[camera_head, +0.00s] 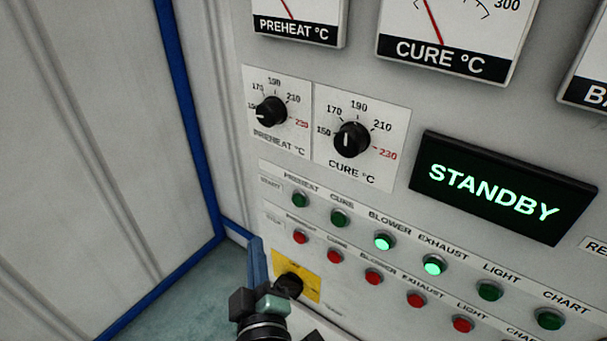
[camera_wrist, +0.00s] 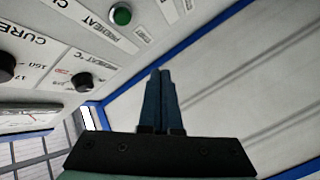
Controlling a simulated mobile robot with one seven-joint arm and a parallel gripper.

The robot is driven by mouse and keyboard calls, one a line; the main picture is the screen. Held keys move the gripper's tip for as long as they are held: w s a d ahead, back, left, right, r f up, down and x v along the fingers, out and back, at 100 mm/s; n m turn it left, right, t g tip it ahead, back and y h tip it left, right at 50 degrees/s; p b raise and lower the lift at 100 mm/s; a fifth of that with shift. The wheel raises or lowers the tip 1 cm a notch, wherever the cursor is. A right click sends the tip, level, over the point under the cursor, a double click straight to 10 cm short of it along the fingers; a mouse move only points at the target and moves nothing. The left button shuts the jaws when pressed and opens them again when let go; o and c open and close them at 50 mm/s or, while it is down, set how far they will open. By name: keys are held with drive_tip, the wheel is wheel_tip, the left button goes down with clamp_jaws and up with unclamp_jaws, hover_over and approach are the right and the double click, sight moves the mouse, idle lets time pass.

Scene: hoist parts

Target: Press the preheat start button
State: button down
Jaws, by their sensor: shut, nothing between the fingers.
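The preheat start button is the green button (camera_head: 300,199) at the left end of the upper button row, under the word PREHEAT. It looks dark, not lit. In the wrist view this green button (camera_wrist: 122,15) lies at the upper left, beside the PREHEAT label. My gripper (camera_wrist: 160,72) is shut and empty. Its fingertips appear to the right of and below the button in the wrist view, apart from it.
A red button (camera_head: 300,237) sits just below the preheat start button. The blower (camera_head: 385,241) and exhaust (camera_head: 434,265) start buttons glow green. A yellow plate (camera_head: 309,286) with a black knob is near my wrist. The display (camera_head: 503,190) reads STANDBY. A blue-edged wall (camera_head: 85,150) stands left.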

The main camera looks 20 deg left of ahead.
sight(300, 200)
drive_tip(key=shift+s+a+r, duration=0.1)
idle(0.5)
drive_tip(key=w+d+b, duration=0.2)
drive_tip(key=w+d, duration=0.1)
drive_tip(key=w, duration=0.5)
drive_tip(key=shift+w, duration=0.2)
drive_tip(key=shift+w+d+b, duration=0.1)
drive_tip(key=shift+b, duration=0.3)
idle(1.6)
drive_tip(key=shift+w+d+b, duration=0.1)
drive_tip(key=shift+w+b, duration=0.2)
